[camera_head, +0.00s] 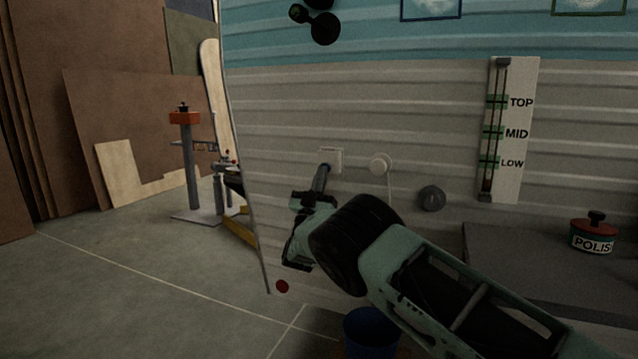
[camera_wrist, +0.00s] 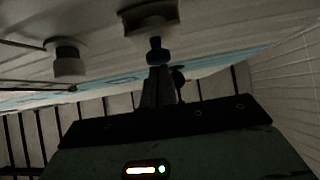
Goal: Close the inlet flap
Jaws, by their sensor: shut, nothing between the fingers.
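The inlet (camera_head: 335,157) is a small pale square fitting on the camper's ribbed grey wall, in the middle of the head view. It also shows at the top of the wrist view (camera_wrist: 151,17). I cannot make out the flap as a separate part or tell its angle. My gripper (camera_head: 322,170) is shut and empty, its fingers pointing at the inlet's lower left side and partly covering it. In the wrist view, a small dark blue knob-like piece (camera_wrist: 155,48) shows between the fingertips and the inlet. Whether the fingers touch it is unclear.
A white round fitting (camera_head: 380,163) with a cord hanging below is just right of the inlet. A grey round knob (camera_head: 432,198) sits farther right. A slider board (camera_head: 510,130), a dark counter (camera_head: 505,265) with a polish tin (camera_head: 594,234) and a blue bucket (camera_head: 371,335) are near.

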